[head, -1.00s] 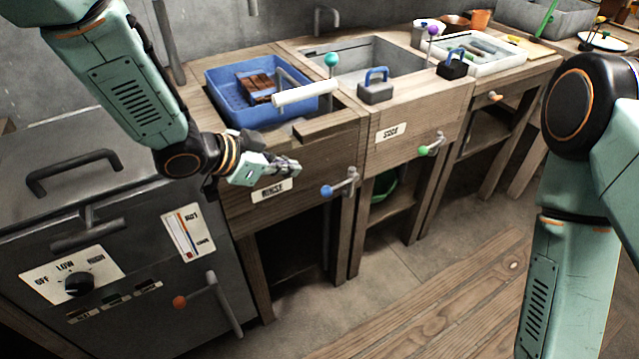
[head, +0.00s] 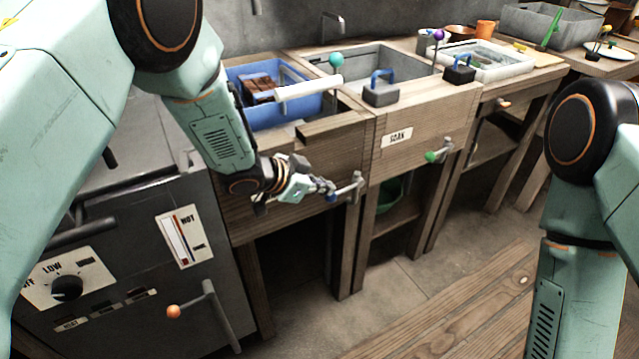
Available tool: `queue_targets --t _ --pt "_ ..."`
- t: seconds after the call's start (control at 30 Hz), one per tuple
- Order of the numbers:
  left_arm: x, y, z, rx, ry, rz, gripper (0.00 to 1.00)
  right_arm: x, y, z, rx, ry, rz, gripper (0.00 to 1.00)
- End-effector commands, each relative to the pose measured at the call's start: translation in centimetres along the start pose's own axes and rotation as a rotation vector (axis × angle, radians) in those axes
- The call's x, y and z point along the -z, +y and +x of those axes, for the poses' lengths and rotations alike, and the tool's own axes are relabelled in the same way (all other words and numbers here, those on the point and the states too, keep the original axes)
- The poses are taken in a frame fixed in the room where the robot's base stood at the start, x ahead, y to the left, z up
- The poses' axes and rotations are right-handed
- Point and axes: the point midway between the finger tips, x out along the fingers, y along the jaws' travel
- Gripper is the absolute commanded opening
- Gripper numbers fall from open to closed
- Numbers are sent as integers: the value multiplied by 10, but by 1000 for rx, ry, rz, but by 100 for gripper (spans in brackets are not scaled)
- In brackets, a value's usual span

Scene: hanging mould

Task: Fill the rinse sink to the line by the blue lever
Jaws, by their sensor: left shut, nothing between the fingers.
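The blue lever (head: 352,187) is a grey bent handle with a blue knob at its left end, on the front of the left wooden sink unit (head: 345,150). My left gripper (head: 324,187) is shut and empty, with its fingertips at the blue knob and partly covering it. I cannot tell whether they touch. The arm hides the RINSE label. A blue tub (head: 290,112) with a brown block sits in the rinse sink's top. The fill line and any water are not visible. My right gripper is out of view; only its arm shows at the right.
The SOAK sink (head: 395,62) with a green-knobbed lever (head: 438,155) stands to the right. A grey boiler with a dial (head: 67,288) and an orange-knobbed lever (head: 190,311) is at the left. The floor (head: 400,300) in front is open.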

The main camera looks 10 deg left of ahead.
Motion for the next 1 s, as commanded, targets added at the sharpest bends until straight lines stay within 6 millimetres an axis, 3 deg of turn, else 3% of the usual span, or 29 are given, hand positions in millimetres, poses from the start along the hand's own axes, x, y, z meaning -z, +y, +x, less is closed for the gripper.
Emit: queue_targets --t 1.0 --pt "-15 1 7 11 89 -11 0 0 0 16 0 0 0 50"
